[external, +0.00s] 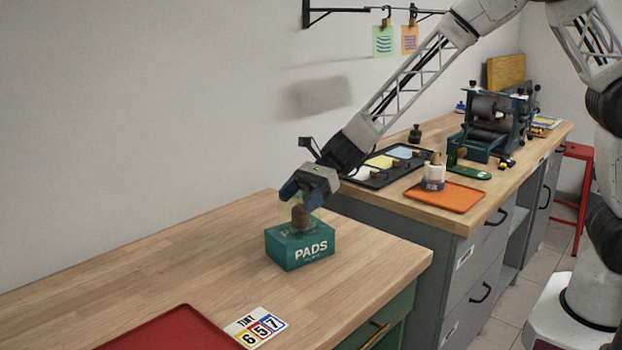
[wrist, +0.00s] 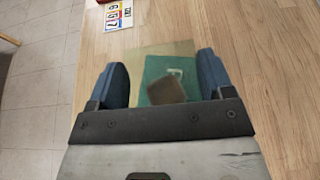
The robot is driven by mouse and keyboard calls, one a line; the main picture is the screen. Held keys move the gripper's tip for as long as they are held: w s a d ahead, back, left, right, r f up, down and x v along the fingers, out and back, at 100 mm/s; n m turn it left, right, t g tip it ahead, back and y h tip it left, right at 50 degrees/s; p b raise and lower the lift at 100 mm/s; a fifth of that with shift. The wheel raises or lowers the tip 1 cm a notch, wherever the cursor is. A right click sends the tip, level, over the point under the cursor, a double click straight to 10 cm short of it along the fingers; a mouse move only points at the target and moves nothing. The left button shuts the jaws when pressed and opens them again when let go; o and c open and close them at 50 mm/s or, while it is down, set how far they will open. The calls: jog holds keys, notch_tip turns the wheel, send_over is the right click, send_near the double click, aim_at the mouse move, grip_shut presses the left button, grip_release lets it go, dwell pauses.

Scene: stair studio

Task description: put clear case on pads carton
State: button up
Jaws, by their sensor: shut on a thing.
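The clear case (external: 287,212) is a see-through box with a brown block (external: 299,217) showing in or through it. My gripper (external: 302,200) is shut on the clear case, with its blue fingers at opposite sides. The green pads carton (external: 300,248), lettered PADS, stands on the wooden counter directly below. In the wrist view the case (wrist: 150,51) shows as a tinted square between my fingers (wrist: 162,66), with the carton's green top (wrist: 152,75) seen through it. The case's underside meets or hovers just above the carton top; I cannot tell which.
A red tray (external: 170,332) and a number card (external: 255,327) lie at the counter's front. The grey bench beyond holds an orange tray (external: 460,198), a bottle (external: 434,172), a dark tray (external: 372,178) and a roller press (external: 492,115). Bare counter surrounds the carton.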

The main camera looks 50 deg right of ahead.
jog(key=shift+f, duration=0.15)
jog(key=o, duration=1)
jog(key=shift+r, duration=0.2)
jog(key=v, duration=1.2)
